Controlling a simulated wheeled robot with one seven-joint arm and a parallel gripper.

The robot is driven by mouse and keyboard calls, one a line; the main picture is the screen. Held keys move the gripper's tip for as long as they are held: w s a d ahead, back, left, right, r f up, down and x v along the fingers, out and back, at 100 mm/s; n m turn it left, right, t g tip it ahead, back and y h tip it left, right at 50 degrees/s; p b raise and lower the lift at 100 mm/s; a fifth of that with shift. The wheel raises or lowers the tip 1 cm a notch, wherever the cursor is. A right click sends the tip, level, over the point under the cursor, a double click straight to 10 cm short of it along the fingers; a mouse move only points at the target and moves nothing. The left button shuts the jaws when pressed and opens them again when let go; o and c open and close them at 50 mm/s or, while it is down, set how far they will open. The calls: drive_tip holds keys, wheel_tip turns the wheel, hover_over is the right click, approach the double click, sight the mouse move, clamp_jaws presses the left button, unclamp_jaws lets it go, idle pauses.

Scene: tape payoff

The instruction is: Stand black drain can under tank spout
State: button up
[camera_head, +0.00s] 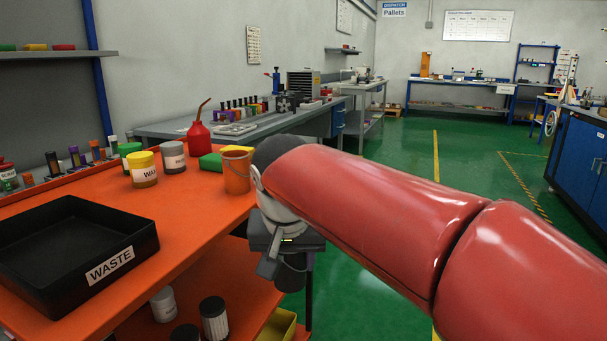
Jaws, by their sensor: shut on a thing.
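My gripper (282,257) is beyond the right edge of the orange cart, pointing down below my red arm. It is shut on a dark, round-sided thing, which looks like the black drain can (292,275). The can hangs roughly upright in the air beside the cart, apart from the floor. My gripper and wrist hide its upper part. I cannot make out a tank with a spout in this view; my arm covers much of the middle and right.
The orange cart (190,207) carries a black WASTE tray (118,266), a yellow-lidded jar (143,169), a red oiler (199,138) and an orange bucket (237,173). Jars stand on its lower shelf. Open green floor (400,150) lies beyond my arm. A blue cabinet (580,160) stands right.

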drive_tip(key=w+d+f, duration=0.1)
drive_tip(key=d+f, duration=0.5)
drive_tip(key=f, duration=0.7)
drive_tip(key=w+d+f, duration=0.2)
drive_tip(key=d+f, duration=0.3)
drive_tip(key=f, duration=0.8)
drive_tip(key=w+d+f, duration=0.1)
drive_tip(key=d+f, duration=0.5)
drive_tip(key=f, duration=0.8)
drive_tip(key=shift+w+d, duration=0.15)
drive_tip(key=shift+d, duration=0.2)
